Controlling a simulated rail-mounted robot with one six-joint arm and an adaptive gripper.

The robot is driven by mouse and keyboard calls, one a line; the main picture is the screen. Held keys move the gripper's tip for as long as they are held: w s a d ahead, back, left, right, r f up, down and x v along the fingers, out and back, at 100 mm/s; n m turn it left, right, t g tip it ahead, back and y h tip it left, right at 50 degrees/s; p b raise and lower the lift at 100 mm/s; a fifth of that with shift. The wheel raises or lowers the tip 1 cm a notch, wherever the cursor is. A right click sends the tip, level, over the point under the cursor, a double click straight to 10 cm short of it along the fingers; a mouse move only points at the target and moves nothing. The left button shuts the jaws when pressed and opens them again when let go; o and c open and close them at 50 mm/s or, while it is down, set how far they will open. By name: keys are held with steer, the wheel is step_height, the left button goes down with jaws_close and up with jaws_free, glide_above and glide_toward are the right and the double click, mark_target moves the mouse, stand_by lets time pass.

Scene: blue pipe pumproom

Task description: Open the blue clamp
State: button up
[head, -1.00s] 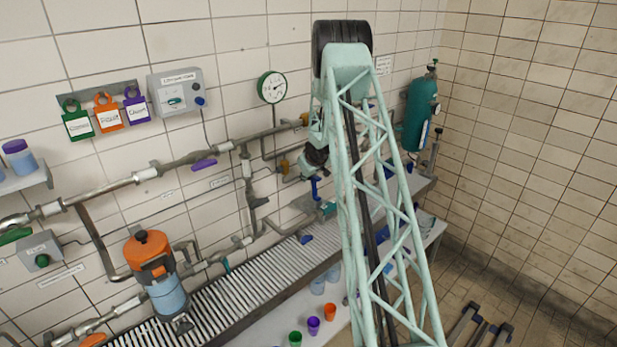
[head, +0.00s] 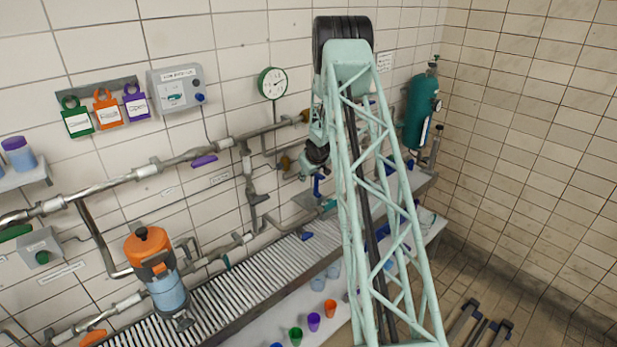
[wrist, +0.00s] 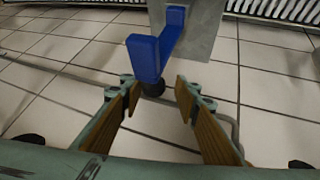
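The blue clamp (wrist: 158,48) shows in the wrist view as a bent blue lever beside a grey metal plate. Its near end lies just ahead of my gripper (wrist: 158,92), roughly in line with the gap between the fingers. My gripper is open, with its two tan-padded fingers apart and nothing held between them. I cannot tell if a finger touches the lever. In the head view, a small blue lever (head: 317,186) shows just below my wrist, left of my arm; it may be the same clamp. My fingers are not clear there.
A black round knob (wrist: 153,88) sits behind the lever's near end. The slatted conveyor (head: 240,302) runs below the wall pipes. Several coloured cups, including a purple one (head: 314,322), stand on the shelf in front. A teal gas cylinder (head: 422,110) stands right of my arm.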

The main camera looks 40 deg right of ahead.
steer(key=v, duration=1.1)
steer(key=shift+s, duration=0.15)
steer(key=shift+a+r, duration=0.15)
steer(key=shift+c, duration=0.5)
